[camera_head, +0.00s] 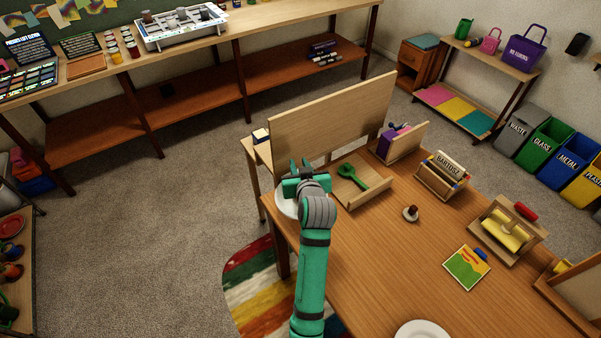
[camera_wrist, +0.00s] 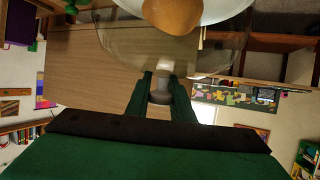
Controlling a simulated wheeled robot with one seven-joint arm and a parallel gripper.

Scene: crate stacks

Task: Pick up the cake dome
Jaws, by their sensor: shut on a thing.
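The cake dome (camera_wrist: 215,62) is clear, with a pale knob on top. In the wrist view its knob sits between the two fingers of my gripper (camera_wrist: 161,88), which is shut on it. An orange-brown cake (camera_wrist: 172,14) shows through the clear wall, with a white plate (camera_wrist: 226,9) around it. In the head view my gripper (camera_head: 300,172) is above the white plate (camera_head: 284,204) at the table's left corner. My arm and gripper hide most of the dome there, and I cannot tell whether its rim touches the plate.
A wooden tray with a green spoon (camera_head: 352,177) stands just right of my gripper, before an upright wooden board (camera_head: 335,115).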

